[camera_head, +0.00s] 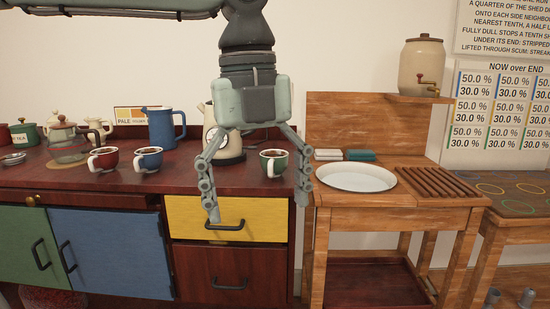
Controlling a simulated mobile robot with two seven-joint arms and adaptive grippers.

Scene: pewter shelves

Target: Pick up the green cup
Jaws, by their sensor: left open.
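The green cup (273,163) is a small dark green mug with a pale handle and dark contents. The gripper appears nearer to me than the cup; I see no contact. My right gripper is not seen.
The wooden stand at right holds a white basin (355,178).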

